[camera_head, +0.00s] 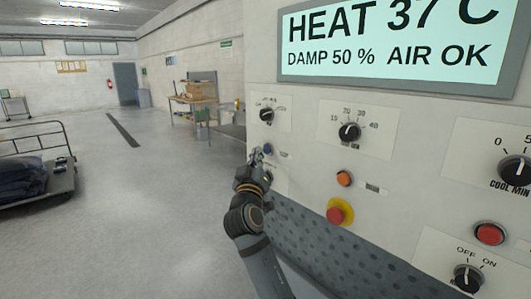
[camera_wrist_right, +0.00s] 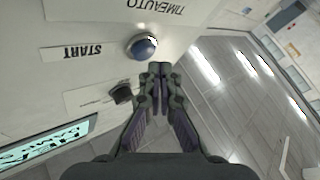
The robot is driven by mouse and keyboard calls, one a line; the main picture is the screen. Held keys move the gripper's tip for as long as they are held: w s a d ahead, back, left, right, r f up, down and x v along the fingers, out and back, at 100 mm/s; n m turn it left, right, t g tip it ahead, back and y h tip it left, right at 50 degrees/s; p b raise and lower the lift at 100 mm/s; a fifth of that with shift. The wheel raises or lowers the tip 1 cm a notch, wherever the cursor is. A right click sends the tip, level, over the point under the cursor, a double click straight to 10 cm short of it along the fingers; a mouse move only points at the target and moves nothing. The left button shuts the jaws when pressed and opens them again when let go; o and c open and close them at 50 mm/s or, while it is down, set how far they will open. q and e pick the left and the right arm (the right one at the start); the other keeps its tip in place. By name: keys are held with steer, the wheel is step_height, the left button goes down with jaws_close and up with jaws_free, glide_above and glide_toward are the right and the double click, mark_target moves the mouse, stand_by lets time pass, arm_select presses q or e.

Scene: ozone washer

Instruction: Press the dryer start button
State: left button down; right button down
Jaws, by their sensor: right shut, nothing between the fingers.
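The blue button (camera_head: 267,149) is on the left part of the pale control panel. In the right wrist view the blue button (camera_wrist_right: 143,46) is round with a metal ring, and an upside-down START label (camera_wrist_right: 77,52) is beside it. My right gripper (camera_head: 256,157) is in front of the panel, at the button's lower left. In the wrist view my right gripper's fingertips (camera_wrist_right: 160,70) are together and empty, just short of the button with a small gap in the picture. Contact cannot be judged. My left gripper is not in view.
The panel also holds a knob (camera_head: 266,115), an orange button (camera_head: 344,178), a red emergency stop (camera_head: 338,213), a red button (camera_head: 489,233) and a display (camera_head: 390,45). A small dark control (camera_wrist_right: 121,94) is near the fingers. A cart (camera_head: 62,180) stands left; the floor between is clear.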

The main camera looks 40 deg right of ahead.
steer(key=a, duration=0.1)
steer(key=a+b, duration=0.1)
steer(key=a, duration=0.1)
steer(key=a+b, duration=0.1)
steer(key=a, duration=0.1)
steer(key=shift+s, duration=0.25)
stand_by(0.9)
